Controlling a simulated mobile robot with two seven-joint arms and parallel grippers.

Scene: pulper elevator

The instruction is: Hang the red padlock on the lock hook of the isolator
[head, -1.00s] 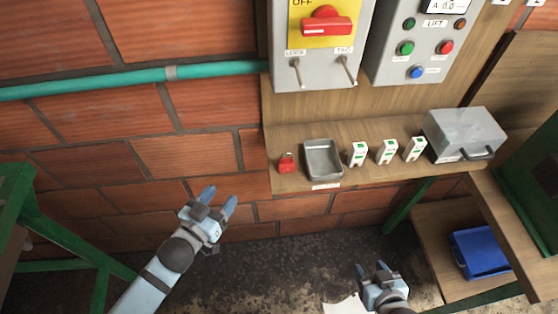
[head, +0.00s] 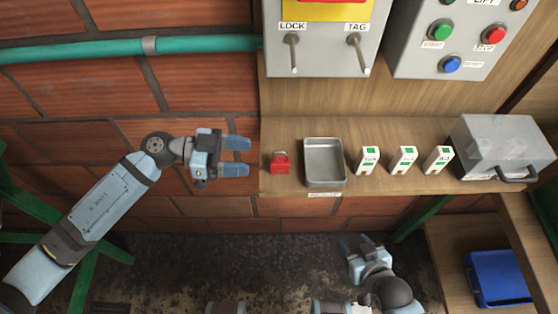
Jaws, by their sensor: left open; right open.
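The red padlock (head: 280,164) stands at the left end of the wooden shelf, left of a metal tray. The isolator (head: 323,48) is the grey box on the board above, with its yellow plate cut off at the top edge. Its lock hook (head: 293,53) is a thin rod under the LOCK label, and a similar rod (head: 358,54) sits under the TAG label. My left gripper (head: 236,157) is open and empty, just left of the padlock, its fingers pointing right toward it and apart from it. My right gripper (head: 356,243) is open and empty below the shelf's front edge.
The metal tray (head: 324,185) sits right of the padlock. A lift control box (head: 458,40) hangs right of the isolator. A blue bin (head: 499,279) is lower right. A green pipe (head: 200,44) crosses the wall.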

